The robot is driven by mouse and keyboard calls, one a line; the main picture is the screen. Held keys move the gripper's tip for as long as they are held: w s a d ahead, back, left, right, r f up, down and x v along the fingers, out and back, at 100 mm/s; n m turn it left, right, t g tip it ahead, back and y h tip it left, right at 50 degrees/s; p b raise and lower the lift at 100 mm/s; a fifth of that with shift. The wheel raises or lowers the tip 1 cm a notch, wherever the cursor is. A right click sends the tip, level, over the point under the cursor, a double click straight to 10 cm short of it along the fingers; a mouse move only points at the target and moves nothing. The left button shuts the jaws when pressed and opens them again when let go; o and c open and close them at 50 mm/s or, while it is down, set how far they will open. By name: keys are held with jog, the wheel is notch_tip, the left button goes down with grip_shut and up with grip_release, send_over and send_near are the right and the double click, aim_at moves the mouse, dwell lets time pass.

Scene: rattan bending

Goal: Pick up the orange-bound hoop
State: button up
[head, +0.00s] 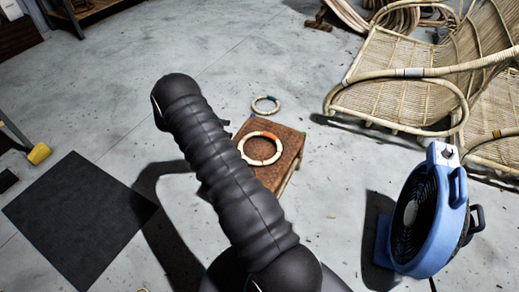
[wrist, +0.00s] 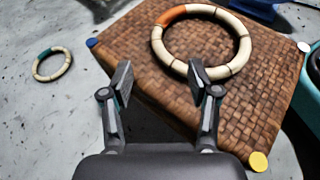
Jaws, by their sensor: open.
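The orange-bound hoop (head: 260,149) is a cream ring with dark joint lines and one orange section. It lies flat on a brown woven stool (head: 291,146). In the wrist view the hoop (wrist: 244,50) is ahead of my gripper (wrist: 160,82), with its orange part at the upper left. My gripper is open and empty, its two fingers apart, and the hoop's near rim shows just beyond the right fingertip. In the head view my arm hides the gripper and the stool's left part.
A teal-bound hoop (wrist: 52,64) lies on the floor beside the stool. A blue fan (head: 425,212) stands at the right, with rattan chairs (head: 395,85) behind. A black mat (head: 78,212) lies at the left. The grey floor behind the stool is largely clear.

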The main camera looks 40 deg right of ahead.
aim_at(255, 133)
jog(key=x, duration=1.3)
jog(key=shift+s+d+f, duration=0.15)
jog(key=shift+s+d, duration=0.05)
jog(key=shift+d, duration=0.15)
grip_shut()
